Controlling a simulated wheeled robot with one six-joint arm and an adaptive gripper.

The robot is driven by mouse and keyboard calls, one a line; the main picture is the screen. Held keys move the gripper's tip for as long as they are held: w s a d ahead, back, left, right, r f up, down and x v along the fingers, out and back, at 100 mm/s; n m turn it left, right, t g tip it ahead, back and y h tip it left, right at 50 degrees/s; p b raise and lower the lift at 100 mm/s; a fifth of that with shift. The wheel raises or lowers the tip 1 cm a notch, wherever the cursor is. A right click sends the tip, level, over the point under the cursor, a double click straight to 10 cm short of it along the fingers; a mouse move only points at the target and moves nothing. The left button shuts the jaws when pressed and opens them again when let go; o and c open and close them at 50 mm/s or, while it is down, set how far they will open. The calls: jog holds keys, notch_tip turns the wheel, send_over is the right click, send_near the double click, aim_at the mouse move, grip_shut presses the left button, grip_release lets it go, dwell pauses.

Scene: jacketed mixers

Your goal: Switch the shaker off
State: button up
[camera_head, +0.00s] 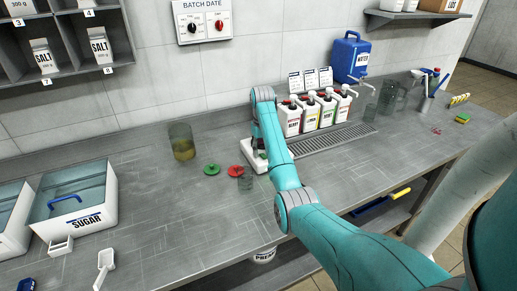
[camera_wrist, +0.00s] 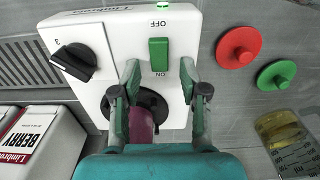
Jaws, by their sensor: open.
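The shaker is a white box (camera_wrist: 110,22) under my gripper in the wrist view; a bit of it shows beside my arm in the head view (camera_head: 251,158). Its green rocker switch (camera_wrist: 159,54) sits between the labels OFF and ON, which read upside down. A green light (camera_wrist: 163,5) glows at the top edge. A black dial (camera_wrist: 73,61) is at the left. A purple-filled tube (camera_wrist: 142,126) stands in the black round holder, partly hidden by my gripper. My gripper (camera_wrist: 160,72) is open, its fingertips on either side of the switch's ON end. Contact cannot be told.
A red lid (camera_wrist: 238,47) and a green lid (camera_wrist: 277,74) lie beside the shaker, with a beaker of yellow liquid (camera_wrist: 288,140) beyond. Several syrup bottles (camera_head: 308,114) stand right of my arm. The front counter is largely clear.

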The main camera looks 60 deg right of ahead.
jog(key=shift+f, duration=0.15)
jog(key=shift+c, duration=0.3)
grip_shut()
jog(key=shift+s, duration=0.1)
jog(key=t, duration=0.1)
jog(key=h, duration=0.1)
jog(key=t, duration=0.1)
jog(key=shift+s+a+t+h, duration=0.25)
jog(key=shift+s+t+h, duration=0.05)
jog(key=shift+s, duration=0.05)
jog(key=shift+s+a+r+t+h, duration=0.1)
jog(key=shift+r+t+h, duration=0.1)
jog(key=shift+t+h, duration=0.35)
